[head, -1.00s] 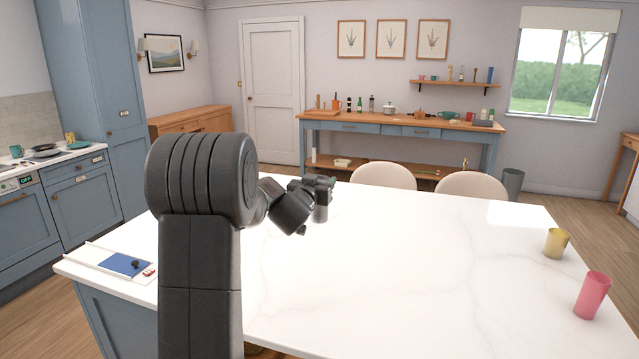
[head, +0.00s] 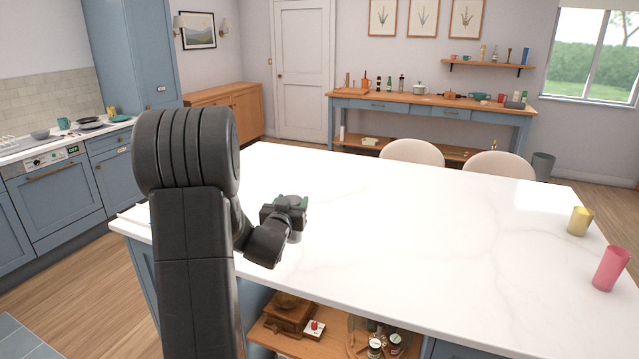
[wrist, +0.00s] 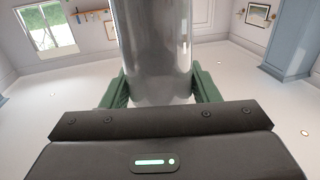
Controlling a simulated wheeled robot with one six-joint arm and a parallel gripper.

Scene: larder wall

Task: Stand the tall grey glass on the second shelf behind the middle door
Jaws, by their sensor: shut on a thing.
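My gripper (head: 288,208) is over the near left part of the white island top in the head view. In the wrist view its green fingers (wrist: 159,90) are shut on the tall grey glass (wrist: 154,45), which is shiny and fills the upper middle of that view. In the head view the glass is mostly hidden by the gripper. I cannot tell there whether it touches the top. No middle door with an inner second shelf can be made out in these views.
The island top (head: 400,230) is clear around my gripper. A yellow cup (head: 580,221) and a pink cup (head: 611,268) stand at its right end. Below its near edge, an open wooden shelf (head: 335,345) holds jars and a box. A tall blue cupboard (head: 130,60) stands at the back left.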

